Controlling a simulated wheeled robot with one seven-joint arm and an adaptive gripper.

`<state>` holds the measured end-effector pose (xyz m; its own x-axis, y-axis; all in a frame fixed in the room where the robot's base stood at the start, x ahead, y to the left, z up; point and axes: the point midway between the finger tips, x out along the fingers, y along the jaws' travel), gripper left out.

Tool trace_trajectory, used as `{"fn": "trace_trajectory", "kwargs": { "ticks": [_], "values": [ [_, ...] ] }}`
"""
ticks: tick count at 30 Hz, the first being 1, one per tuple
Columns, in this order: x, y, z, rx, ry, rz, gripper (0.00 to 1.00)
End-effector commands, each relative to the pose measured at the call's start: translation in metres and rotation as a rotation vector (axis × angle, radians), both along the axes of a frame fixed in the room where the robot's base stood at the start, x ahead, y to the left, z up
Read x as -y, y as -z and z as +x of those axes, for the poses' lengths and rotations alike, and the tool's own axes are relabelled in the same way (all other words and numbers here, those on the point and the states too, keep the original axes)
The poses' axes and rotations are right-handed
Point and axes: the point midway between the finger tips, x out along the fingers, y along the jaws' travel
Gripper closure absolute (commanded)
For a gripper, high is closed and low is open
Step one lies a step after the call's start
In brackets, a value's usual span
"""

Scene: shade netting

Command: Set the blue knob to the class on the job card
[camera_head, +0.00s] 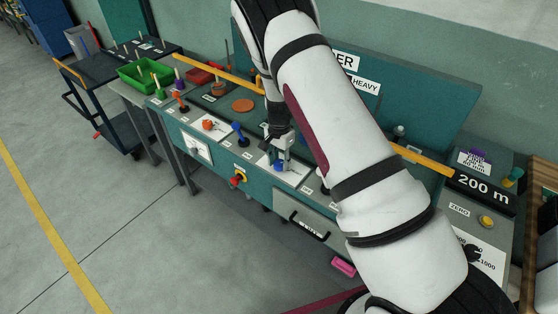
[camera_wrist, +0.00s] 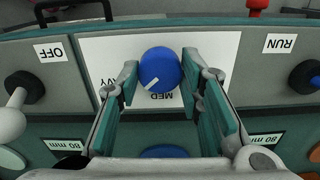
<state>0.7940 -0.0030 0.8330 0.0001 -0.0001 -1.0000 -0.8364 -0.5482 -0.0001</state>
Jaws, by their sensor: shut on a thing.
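The blue knob (camera_wrist: 160,69) sits between the two fingers of my gripper (camera_wrist: 160,82) in the wrist view, and the fingers are shut on its sides. Its white mark points down and left in that picture, between an upside-down "MED" and a partly hidden label ending in "VY" on the white dial plate (camera_wrist: 97,55). In the head view the knob (camera_head: 279,167) shows below my gripper (camera_head: 280,158) at the panel's front. A "HEAVY" label (camera_head: 366,85) shows on the back board, with larger text ending in "ER" above it. My arm hides part of the board.
A blue-handled lever (camera_head: 238,130) and an orange knob (camera_head: 208,125) stand left of my gripper. A green bin (camera_head: 145,73) stands at the left end. A small white card (camera_head: 473,160) is at right.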

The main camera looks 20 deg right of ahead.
Motion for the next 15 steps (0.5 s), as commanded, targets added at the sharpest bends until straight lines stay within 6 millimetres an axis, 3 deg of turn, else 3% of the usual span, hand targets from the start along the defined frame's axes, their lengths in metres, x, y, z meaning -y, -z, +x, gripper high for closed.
{"fn": "trace_trajectory", "kwargs": {
  "ticks": [15],
  "values": [
    [0.0003, 0.0008, 0.0014, 0.002, -0.485, 0.001, 0.94]
  ]
}}
